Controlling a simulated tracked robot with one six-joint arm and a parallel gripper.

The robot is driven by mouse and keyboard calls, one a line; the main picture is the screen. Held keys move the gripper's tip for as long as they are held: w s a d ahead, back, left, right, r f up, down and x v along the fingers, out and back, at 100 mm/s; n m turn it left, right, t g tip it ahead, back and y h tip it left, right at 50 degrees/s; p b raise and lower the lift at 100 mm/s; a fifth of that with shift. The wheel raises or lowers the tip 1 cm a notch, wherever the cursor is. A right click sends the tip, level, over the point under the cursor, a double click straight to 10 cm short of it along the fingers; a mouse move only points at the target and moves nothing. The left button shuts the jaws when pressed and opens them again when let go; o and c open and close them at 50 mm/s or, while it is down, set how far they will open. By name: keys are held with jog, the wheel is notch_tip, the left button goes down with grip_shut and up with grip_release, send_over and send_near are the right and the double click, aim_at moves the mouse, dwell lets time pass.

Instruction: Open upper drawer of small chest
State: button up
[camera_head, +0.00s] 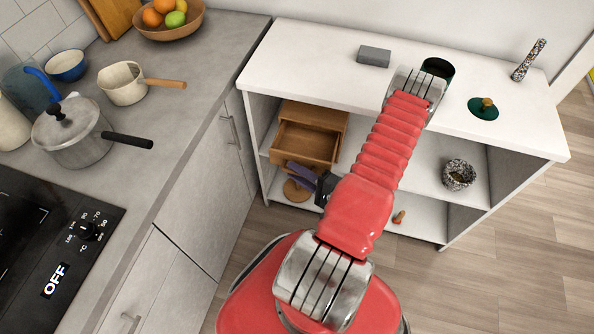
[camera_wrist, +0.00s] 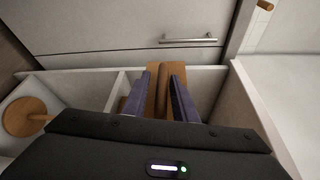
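The small wooden chest (camera_head: 318,115) stands inside the white shelf unit. Its upper drawer (camera_head: 305,146) is pulled out toward me, and its hollow inside shows. My gripper (camera_head: 297,172) is in front of the drawer, low and slightly left, with its purple fingers pointing at the chest. In the wrist view, the two fingers (camera_wrist: 161,90) stand apart. Brown wood of the chest shows between them, with a darker upright rounded piece that may be a handle. I cannot tell whether the fingers touch it. The lower part of the chest is mostly hidden.
The shelf unit's white top (camera_head: 310,55) carries a grey block (camera_head: 374,56), a dark green pot and its lid (camera_head: 483,107). A speckled bowl (camera_head: 459,175) is on the shelf at right. The grey counter (camera_head: 190,80) borders the left.

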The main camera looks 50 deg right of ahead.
jog(key=shift+o, duration=0.5)
jog(key=shift+s+d+r, duration=0.1)
jog(key=shift+s+d, duration=0.05)
jog(key=shift+s, duration=0.55)
jog(key=s+r, duration=0.1)
jog(key=s, duration=1.1)
jog(key=shift+s+d, duration=0.2)
jog(key=shift+s, duration=0.05)
